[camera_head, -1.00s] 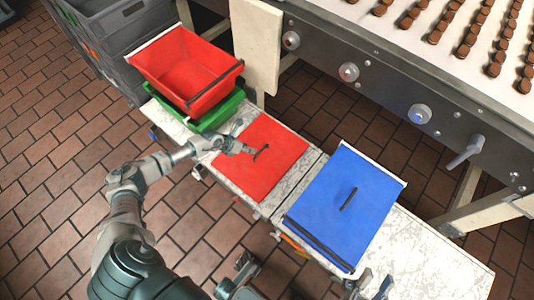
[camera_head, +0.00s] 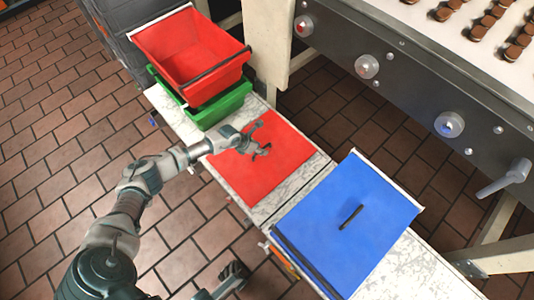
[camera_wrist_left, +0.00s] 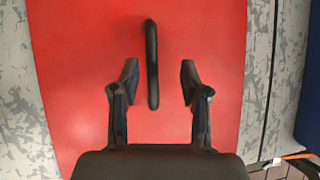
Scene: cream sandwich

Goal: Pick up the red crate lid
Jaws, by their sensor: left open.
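The red crate lid (camera_head: 270,180) lies flat on the speckled bench, and its red surface fills the middle of the left wrist view (camera_wrist_left: 210,40). Its dark bar handle (camera_wrist_left: 152,65) stands out at the lid's centre. My left gripper (camera_head: 262,140) is open over the lid. In the left wrist view its two fingers (camera_wrist_left: 158,78) are spread on either side of the handle, with gaps on both sides. In the head view the gripper hides most of the handle.
A red crate (camera_head: 195,55) sits in a green crate (camera_head: 222,106) behind the lid. A blue lid with a dark handle (camera_head: 350,216) lies to the right. Grey crates (camera_head: 125,20) stand at the back left. A conveyor with knobs (camera_head: 420,90) runs along the far side.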

